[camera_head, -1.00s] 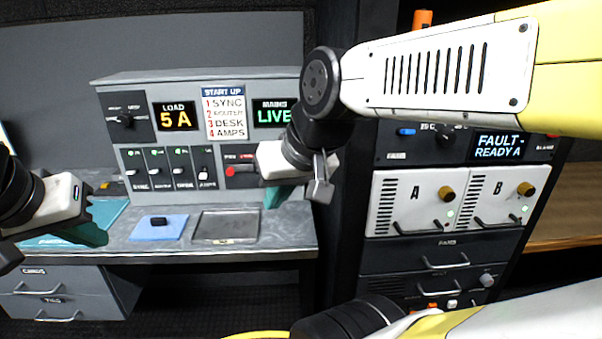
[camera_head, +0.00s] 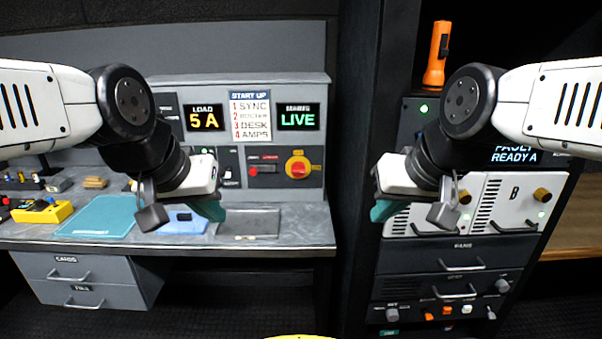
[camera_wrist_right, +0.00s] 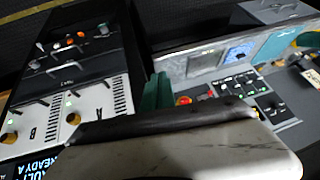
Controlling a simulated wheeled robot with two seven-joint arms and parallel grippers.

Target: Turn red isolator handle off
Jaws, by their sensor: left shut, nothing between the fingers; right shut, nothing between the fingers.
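The red isolator handle (camera_head: 298,168) sits on a round yellow plate at the right end of the grey desk panel. It is uncovered in the head view, and its red knob also shows in the right wrist view (camera_wrist_right: 183,100). The mains display (camera_head: 298,117) above it reads LIVE. My left gripper (camera_head: 212,210) is shut and empty, over the desk to the left of the handle. My right gripper (camera_head: 381,211) is shut and empty, to the right of the handle and in front of the rack. Its teal fingers show in the right wrist view (camera_wrist_right: 156,92). Neither gripper touches the handle.
A red switch (camera_head: 262,170) sits left of the handle. The rack (camera_head: 440,255) stands close on the right. An orange torch (camera_head: 436,55) stands on top of it.

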